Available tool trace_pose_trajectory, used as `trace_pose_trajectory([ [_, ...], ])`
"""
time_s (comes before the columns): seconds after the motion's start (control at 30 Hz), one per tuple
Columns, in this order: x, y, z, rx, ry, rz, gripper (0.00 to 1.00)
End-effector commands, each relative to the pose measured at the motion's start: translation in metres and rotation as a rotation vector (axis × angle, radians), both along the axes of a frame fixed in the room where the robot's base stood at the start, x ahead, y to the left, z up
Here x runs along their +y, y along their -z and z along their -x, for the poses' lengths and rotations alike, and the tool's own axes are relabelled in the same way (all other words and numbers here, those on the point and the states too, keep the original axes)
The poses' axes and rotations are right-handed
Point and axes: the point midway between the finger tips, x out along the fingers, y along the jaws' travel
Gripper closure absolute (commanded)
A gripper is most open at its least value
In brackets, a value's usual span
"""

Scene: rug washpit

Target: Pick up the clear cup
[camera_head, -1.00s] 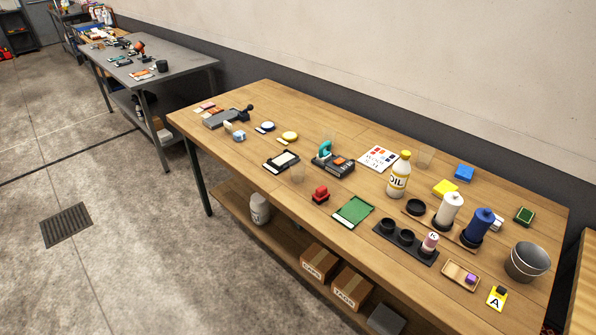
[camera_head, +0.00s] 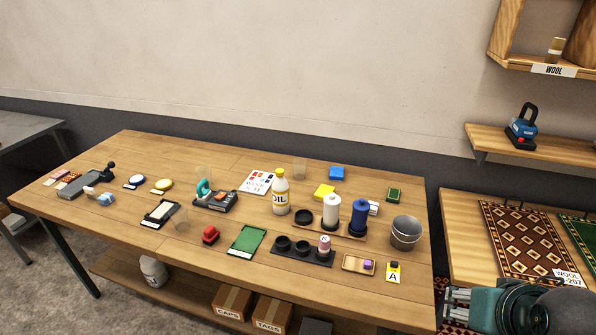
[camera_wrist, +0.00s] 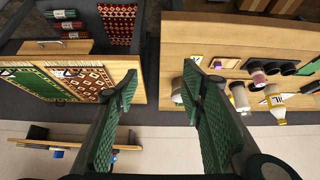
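I cannot make out a cup in the wrist view.
A wall shelf (camera_head: 490,140) is at right.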

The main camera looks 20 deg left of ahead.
Motion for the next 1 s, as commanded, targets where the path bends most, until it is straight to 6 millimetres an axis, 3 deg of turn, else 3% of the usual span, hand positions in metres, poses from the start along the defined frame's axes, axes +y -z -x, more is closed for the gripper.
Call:
trace_pose_trajectory([
  [0.27, 0.0, 0.0, 0.0, 0.0, 0.0, 0.0, 0.6],
  [0.43, 0.0, 0.0, 0.0, 0.0, 0.0, 0.0, 0.44],
  [0.77, 0.001, 0.0, -0.001, 0.0, -0.002, -0.001, 0.44],
  [1.0, 0.013, -0.005, -0.013, -0.001, -0.039, -0.01, 0.44],
])
